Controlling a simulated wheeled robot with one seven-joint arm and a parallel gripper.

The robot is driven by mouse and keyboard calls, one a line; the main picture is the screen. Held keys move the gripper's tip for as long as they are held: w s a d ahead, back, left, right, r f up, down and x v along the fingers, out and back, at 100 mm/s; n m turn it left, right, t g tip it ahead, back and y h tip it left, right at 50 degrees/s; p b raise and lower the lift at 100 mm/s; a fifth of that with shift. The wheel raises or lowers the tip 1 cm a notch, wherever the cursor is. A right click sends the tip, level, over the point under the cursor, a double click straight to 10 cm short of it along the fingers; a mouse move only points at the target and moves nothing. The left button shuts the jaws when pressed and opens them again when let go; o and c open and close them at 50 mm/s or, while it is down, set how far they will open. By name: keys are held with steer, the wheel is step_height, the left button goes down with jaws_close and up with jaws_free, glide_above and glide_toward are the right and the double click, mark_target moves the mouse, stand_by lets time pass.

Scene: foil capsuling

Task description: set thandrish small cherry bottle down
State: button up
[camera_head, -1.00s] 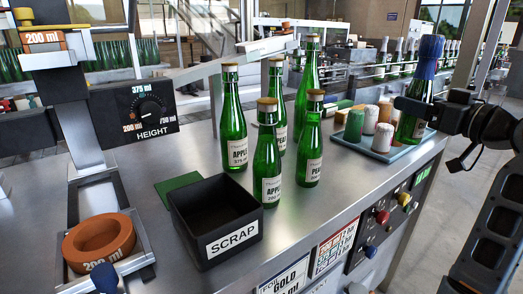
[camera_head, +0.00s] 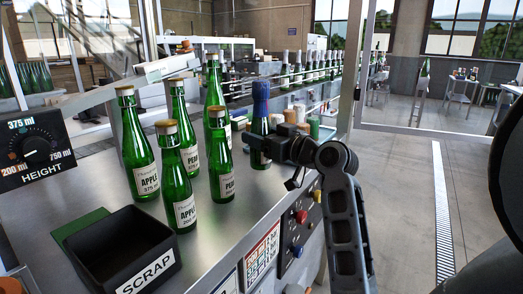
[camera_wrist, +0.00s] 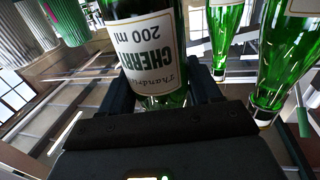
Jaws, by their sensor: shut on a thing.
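The Thandrish small cherry bottle (camera_head: 261,118) is green glass with a blue foil over its neck. In the wrist view its label (camera_wrist: 148,48) reads CHERRY 200 ml, upside down. The bottle looks upright beside the other bottles in the head view.
Several green apple and pear bottles, including a small pear one (camera_head: 220,165), stand just left of the cherry bottle. A tray of stoppers (camera_head: 314,126) lies behind and right. A black scrap bin (camera_head: 117,250) is at front left. Bare counter lies in front.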

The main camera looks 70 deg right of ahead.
steer(key=shift+f, duration=1.8)
steer(key=shift+f+b, duration=0.2)
steer(key=shift+b, duration=0.1)
steer(key=o, duration=1.4)
steer(key=shift+r, duration=0.1)
steer(key=b+v, duration=0.1)
steer(key=v, duration=1.1)
